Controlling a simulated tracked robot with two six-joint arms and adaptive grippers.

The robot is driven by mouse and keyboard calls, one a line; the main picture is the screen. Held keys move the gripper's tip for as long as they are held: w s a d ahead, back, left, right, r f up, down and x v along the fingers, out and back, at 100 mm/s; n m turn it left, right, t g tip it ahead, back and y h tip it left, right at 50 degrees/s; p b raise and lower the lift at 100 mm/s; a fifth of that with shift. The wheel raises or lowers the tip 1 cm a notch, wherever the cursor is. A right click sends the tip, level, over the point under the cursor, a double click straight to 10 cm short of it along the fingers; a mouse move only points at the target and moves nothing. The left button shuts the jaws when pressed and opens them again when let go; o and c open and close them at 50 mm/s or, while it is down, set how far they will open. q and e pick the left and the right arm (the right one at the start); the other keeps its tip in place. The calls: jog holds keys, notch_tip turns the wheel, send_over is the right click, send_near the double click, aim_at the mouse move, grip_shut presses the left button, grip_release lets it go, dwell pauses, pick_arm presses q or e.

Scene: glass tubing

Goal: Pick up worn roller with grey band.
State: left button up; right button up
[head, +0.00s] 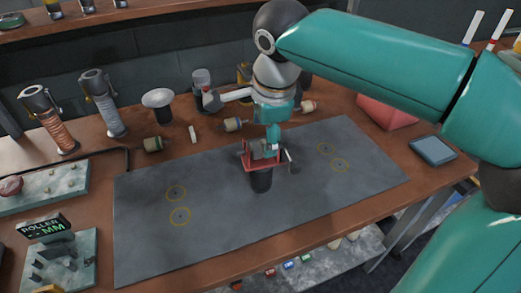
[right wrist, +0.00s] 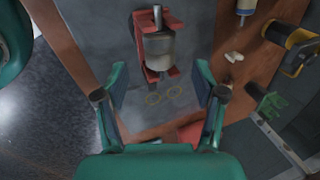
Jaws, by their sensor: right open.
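A roller with a grey band (right wrist: 159,48) sits in a red cradle (right wrist: 173,22) in the right wrist view. In the head view the red cradle (head: 248,165) stands on a dark post in the middle of the grey mat, and the roller in it is partly hidden by my right gripper (head: 273,134). My right gripper is open and empty. In the right wrist view its two fingers (right wrist: 161,84) are spread apart, with the cradle and roller beyond them. I cannot tell the exact gap to the roller. My left gripper is not in view.
A black funnel-topped stand (head: 158,101) and torches stand at the back left. A tablet (head: 432,150) lies at right. The mat's left half is clear.

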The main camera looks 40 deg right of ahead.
aim_at(261, 149)
jog(key=shift+x, duration=2.7)
jog(key=shift+s+d, duration=0.1)
jog(key=shift+d, duration=0.05)
jog(key=shift+c, duration=0.3)
jog(key=c, duration=1.2)
jog(key=shift+r, duration=0.1)
